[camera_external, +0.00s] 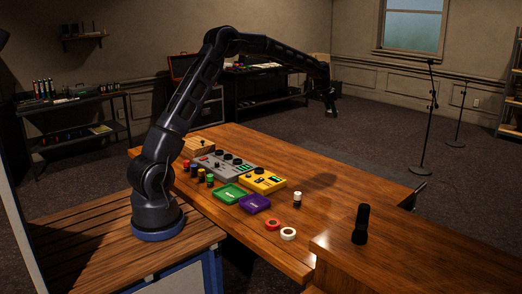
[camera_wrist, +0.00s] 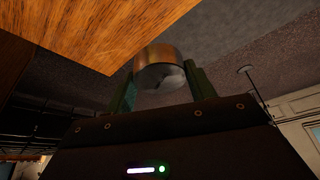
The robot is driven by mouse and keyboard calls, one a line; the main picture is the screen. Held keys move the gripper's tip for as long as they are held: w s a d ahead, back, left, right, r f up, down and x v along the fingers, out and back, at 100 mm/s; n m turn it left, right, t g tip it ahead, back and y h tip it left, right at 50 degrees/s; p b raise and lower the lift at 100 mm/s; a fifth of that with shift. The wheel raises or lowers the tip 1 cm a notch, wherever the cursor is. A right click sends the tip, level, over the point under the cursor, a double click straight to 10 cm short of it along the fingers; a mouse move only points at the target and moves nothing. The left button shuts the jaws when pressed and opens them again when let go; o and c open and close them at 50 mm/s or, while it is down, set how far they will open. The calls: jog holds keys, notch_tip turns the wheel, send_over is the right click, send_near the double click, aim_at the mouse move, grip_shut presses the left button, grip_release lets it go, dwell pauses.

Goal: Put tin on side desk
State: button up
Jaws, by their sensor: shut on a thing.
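My gripper (camera_external: 331,104) is far out at the end of my stretched arm, high up beyond the far edge of the main wooden desk (camera_external: 335,205). In the wrist view my gripper (camera_wrist: 161,80) is shut on the tin (camera_wrist: 160,67), a short round metal can with a brownish side and a grey end. A green finger presses each side of it. In the external view the tin is too small and dark to make out. A raised wooden desk section (camera_external: 420,265) at lower right may be the side desk; I cannot tell for sure.
A black flashlight (camera_external: 361,224) stands on the raised section. Green (camera_external: 229,194) and purple (camera_external: 254,203) trays, a yellow mixer (camera_external: 263,180), tape rolls (camera_external: 288,233) and small jars crowd the main desk. A microphone stand (camera_external: 430,110) stands on the floor at right.

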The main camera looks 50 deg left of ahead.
jog(key=s+a+f+n+y, duration=0.1)
jog(key=s+a+f+n, duration=0.1)
jog(key=a, duration=2)
jog(key=s+a+f+n, duration=0.1)
jog(key=a+f+n, duration=0.1)
jog(key=a, duration=2)
jog(key=s+a+f+n+y, duration=0.1)
jog(key=s+a, duration=0.6)
jog(key=a, duration=0.5)
jog(key=s+a+f+n, duration=0.2)
jog(key=s+a, duration=0.5)
jog(key=a, duration=0.4)
jog(key=s+a+f+n+y, duration=0.1)
jog(key=s+a, duration=0.7)
jog(key=a, duration=0.4)
jog(key=shift+t, duration=0.4)
jog(key=f, duration=2)
jog(key=shift+w, duration=0.2)
jog(key=shift+f, duration=0.2)
jog(key=o, duration=1)
